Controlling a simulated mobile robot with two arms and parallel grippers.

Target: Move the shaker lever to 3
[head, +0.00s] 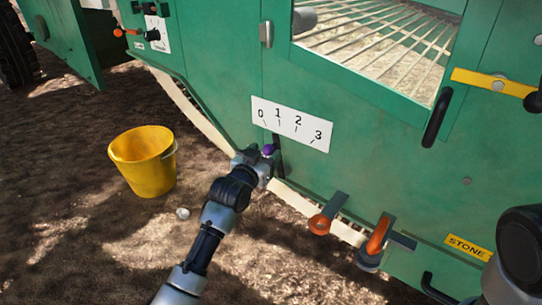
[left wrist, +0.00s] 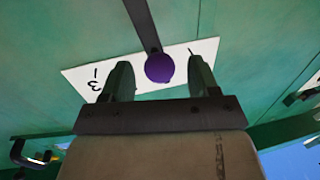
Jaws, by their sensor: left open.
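The shaker lever is a dark bar with a purple knob (head: 268,149), standing below the white scale plate (head: 291,123) marked 0, 1, 2 and 3. In the head view the lever's upper end is near the 1 mark. My left gripper (head: 262,158) is at the knob. In the left wrist view the purple knob (left wrist: 159,67) shows between the open fingers of my left gripper (left wrist: 159,80), with a gap on both sides. The plate appears upside down there, with the 3 at left. My right gripper is not in view.
The green machine wall (head: 215,70) fills the middle and right. Two orange-handled levers (head: 320,224) (head: 377,235) stick out at lower right, near a yellow STONE label (head: 468,247). A yellow bucket (head: 143,165) stands on the soil at left.

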